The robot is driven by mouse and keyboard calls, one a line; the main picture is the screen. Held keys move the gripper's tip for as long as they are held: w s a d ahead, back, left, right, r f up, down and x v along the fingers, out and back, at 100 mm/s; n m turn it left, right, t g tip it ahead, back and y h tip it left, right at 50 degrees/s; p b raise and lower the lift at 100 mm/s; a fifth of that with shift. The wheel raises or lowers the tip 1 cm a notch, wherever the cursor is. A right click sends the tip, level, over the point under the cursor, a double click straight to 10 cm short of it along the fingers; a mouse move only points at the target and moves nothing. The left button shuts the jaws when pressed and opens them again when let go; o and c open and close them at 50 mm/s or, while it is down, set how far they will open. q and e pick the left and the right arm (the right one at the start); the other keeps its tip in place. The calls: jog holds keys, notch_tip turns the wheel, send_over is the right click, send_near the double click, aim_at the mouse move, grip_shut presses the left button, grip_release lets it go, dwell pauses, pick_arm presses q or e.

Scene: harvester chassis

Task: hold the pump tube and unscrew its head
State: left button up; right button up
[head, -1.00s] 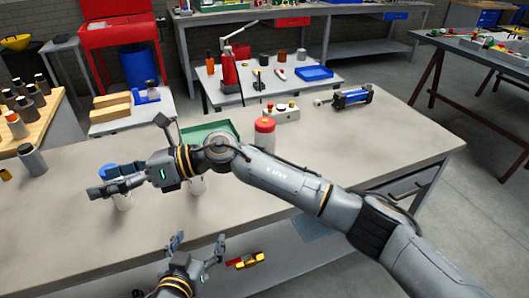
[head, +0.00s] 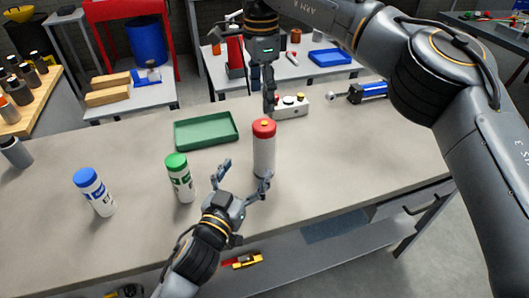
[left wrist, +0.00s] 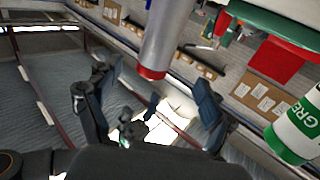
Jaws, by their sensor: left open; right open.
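The pump tube (head: 264,160) stands upright on the workbench, a grey cylinder with a red head (head: 264,128) on top. In the left wrist view the grey tube (left wrist: 170,35) and its red end show at top centre, apart from the fingers. My left gripper (head: 243,180) is open and empty at the near left of the tube, its right finger overlapping the tube's lower part in the head view. My right gripper (head: 269,98) points down just above and behind the red head; its fingers appear in line, so the gap between them is hidden.
A green-capped bottle (head: 180,180) and a blue-capped bottle (head: 95,195) stand left of the tube. A green tray (head: 206,131) lies behind. A control box (head: 292,106) and a blue cylinder device (head: 365,92) lie at back right. The bench right of the tube is clear.

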aim_at(260, 149)
pick_arm(q)
jog(key=x, duration=1.1)
jog(key=shift+w+d+f, duration=0.15)
jog(key=shift+w+d, duration=0.1)
jog(key=shift+d, duration=0.05)
grip_shut()
